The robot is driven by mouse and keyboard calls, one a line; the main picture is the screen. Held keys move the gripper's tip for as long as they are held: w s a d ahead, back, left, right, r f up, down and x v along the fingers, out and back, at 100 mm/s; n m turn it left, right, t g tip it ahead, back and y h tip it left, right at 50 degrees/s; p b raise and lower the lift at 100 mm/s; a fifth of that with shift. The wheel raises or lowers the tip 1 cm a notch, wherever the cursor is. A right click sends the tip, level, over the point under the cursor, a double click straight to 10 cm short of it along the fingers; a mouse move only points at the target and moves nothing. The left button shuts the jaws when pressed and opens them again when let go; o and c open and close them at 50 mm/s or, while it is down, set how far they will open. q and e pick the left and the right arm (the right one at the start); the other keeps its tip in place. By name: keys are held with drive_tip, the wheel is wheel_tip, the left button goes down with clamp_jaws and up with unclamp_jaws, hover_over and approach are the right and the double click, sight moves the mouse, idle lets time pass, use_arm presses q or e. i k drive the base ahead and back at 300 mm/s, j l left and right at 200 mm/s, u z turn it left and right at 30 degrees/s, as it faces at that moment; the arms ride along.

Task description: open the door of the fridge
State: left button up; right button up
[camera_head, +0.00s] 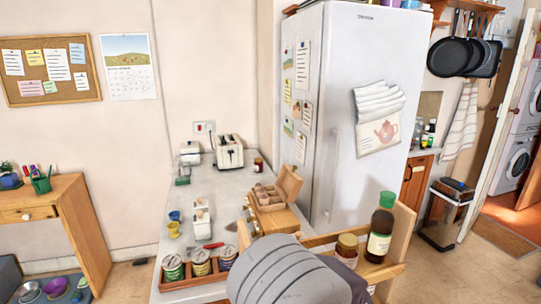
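The tall white fridge (345,70) stands right of the middle, with its notes-covered side to the left and its front to the right. Its door (385,45) looks shut. A pale vertical handle (334,165) runs along the door's left edge. A white towel with a teapot print (380,118) hangs on the door front. Neither of my grippers can be made out. A grey ribbed rounded shape at the bottom middle hides part of the area before the fridge.
A counter (205,230) left of the fridge holds a toaster (229,153), a wooden box (270,200) and cans (201,262). A wooden rack with a dark bottle (380,235) stands before the fridge. A bin (447,210) stands right. Some floor (430,275) is clear.

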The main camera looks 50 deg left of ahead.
sight(364, 46)
drive_tip(key=u, duration=1.1)
